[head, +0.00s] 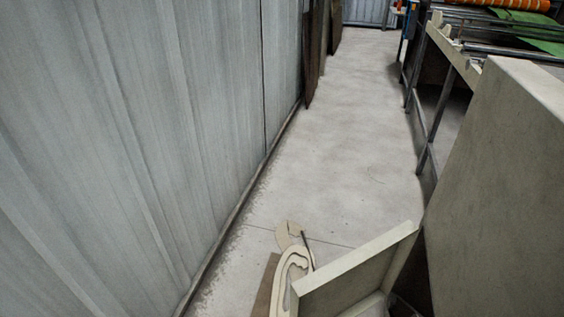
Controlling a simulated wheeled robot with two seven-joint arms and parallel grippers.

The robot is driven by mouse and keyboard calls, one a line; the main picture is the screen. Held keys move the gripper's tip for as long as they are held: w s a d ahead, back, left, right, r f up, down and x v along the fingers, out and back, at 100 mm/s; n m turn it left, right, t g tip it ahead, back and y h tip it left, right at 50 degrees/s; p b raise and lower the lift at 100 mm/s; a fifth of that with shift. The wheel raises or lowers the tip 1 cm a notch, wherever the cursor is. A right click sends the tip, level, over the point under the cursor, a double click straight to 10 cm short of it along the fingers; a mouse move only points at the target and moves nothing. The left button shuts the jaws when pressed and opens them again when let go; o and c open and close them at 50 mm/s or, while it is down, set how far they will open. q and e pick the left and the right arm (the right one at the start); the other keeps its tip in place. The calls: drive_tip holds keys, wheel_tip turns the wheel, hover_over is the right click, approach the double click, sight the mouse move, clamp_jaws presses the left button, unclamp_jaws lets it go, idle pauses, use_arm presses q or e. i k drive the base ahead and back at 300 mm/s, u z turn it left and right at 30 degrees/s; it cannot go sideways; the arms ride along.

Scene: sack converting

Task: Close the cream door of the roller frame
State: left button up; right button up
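The cream door (345,283) is at the bottom centre of the head view. It stands open, jutting out to the left from the roller frame into the aisle, with its rimmed face partly visible and its lower part cut off by the picture edge. A dark gap shows between it and the large cream side panel (500,190) of the roller frame at the right.
A grey corrugated wall (130,130) bounds the left. The concrete floor (330,140) between is clear. Dark boards (318,45) lean on the wall further back.

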sight(348, 287)
drive_tip(key=k, duration=0.5)
drive_tip(key=u, duration=0.95)
drive_tip(key=i, duration=1.35)
drive_tip(key=z, duration=1.5)
